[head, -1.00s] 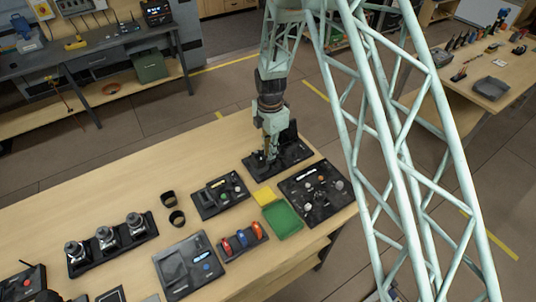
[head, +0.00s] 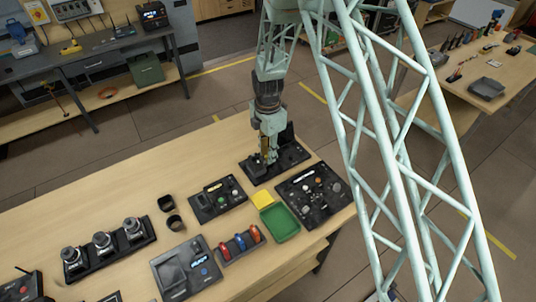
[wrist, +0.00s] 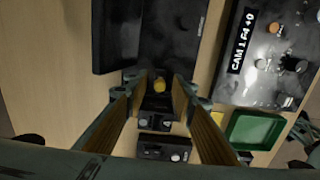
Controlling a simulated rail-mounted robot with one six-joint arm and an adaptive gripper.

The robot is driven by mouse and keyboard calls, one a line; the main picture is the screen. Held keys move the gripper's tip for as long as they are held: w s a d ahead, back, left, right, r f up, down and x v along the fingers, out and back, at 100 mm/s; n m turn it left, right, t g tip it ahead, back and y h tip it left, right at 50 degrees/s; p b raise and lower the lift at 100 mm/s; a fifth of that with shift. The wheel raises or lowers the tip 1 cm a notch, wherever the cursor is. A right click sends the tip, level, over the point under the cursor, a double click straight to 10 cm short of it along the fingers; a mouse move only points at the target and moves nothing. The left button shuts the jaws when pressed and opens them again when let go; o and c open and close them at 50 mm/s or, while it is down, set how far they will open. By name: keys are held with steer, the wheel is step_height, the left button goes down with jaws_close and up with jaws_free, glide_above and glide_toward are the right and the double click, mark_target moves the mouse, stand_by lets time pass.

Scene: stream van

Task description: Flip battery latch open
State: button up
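A black device on a dark base plate (head: 291,157) stands at the far right end of the wooden table. In the wrist view its black body (wrist: 158,40) fills the upper middle. A small yellow-orange knob or tab (wrist: 159,85) shows on it, perhaps the battery latch; its latch state is unclear. My gripper (head: 265,159) points down over this device, close to its front part. In the wrist view my gripper (wrist: 158,88) is open, with its fingers apart on either side of the yellow piece. I cannot tell whether they touch anything.
A black panel with knobs (head: 315,194) lies to the right, and a smaller one (head: 218,199) to the front left. A green tray (head: 280,223) and a yellow pad (head: 263,199) lie between them.

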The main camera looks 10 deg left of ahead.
step_height(320, 180, up, 12)
steer(key=shift+f, duration=0.25)
stand_by(0.6)
stand_by(0.5)
steer(key=shift+r, duration=0.1)
steer(key=s+d+r+m+t+b, duration=0.1)
steer(key=s+d+r+m+b, duration=0.3)
steer(key=s+d+r+m, duration=0.55)
steer(key=s+d+r+m+t+b, duration=0.1)
steer(key=s+d+r+m+b, duration=0.4)
steer(key=d+r, duration=0.85)
steer(key=s+d+m+b, duration=0.2)
steer(key=s+d+m, duration=0.2)
steer(key=s, duration=0.6)
steer(key=s+d+m+t+b, duration=0.1)
steer(key=s+d+m+b, duration=0.2)
steer(key=s, duration=0.7)
steer(key=s+d+f+m+t+b, duration=0.1)
steer(key=s+d+m, duration=0.4)
steer(key=s, duration=0.6)
steer(key=shift+d+b, duration=0.3)
steer(key=shift+b, duration=0.6)
